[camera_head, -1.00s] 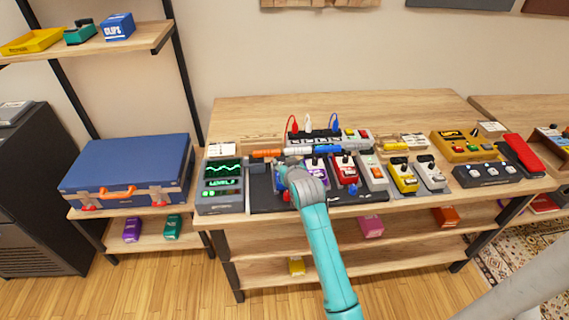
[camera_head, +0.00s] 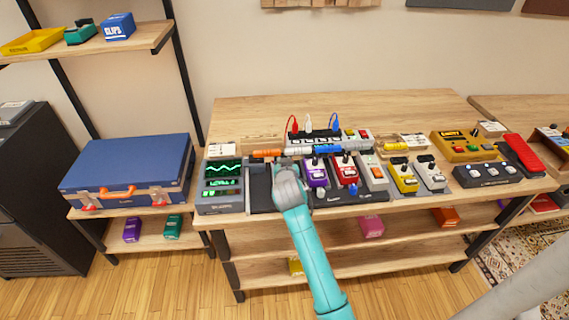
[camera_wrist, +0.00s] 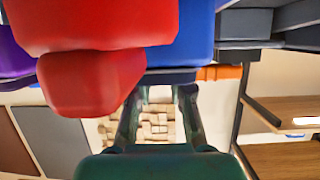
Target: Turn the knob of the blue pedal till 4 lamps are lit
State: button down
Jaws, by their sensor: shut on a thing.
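My gripper (camera_head: 288,178) is over the left end of the pedal row and hides the blue pedal in the head view. In the wrist view, the blue pedal (camera_wrist: 195,35) is close up, with a large red part (camera_wrist: 95,25) in front of it. My two fingers (camera_wrist: 158,100) reach to the blue pedal's edge and are shut on its knob, which is mostly hidden. The grey meter box (camera_head: 222,205) stands left of my gripper, with a green wave screen (camera_head: 222,170) and a small lit readout below it. The lamps are too small to count.
The purple pedal (camera_head: 315,177) stands close on the right, then the red pedal (camera_head: 346,175) and several others. The bench's back (camera_head: 250,110) is clear.

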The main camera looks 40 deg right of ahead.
jog(key=m+g+h, duration=0.3)
jog(key=m, duration=0.1)
jog(key=shift+w+a+g+h, duration=0.2)
jog(key=shift+w+g+h, duration=0.1)
jog(key=shift+g, duration=0.1)
jog(key=m+g+h, duration=0.1)
jog(key=m+g, duration=0.2)
jog(key=shift+m+g+h, duration=0.3)
jog(key=shift+m+g, duration=0.7)
jog(key=shift+g, duration=0.1)
jog(key=shift+f, duration=0.1)
jog(key=c, duration=1.1)
grip_release()
jog(key=shift+o, duration=0.3)
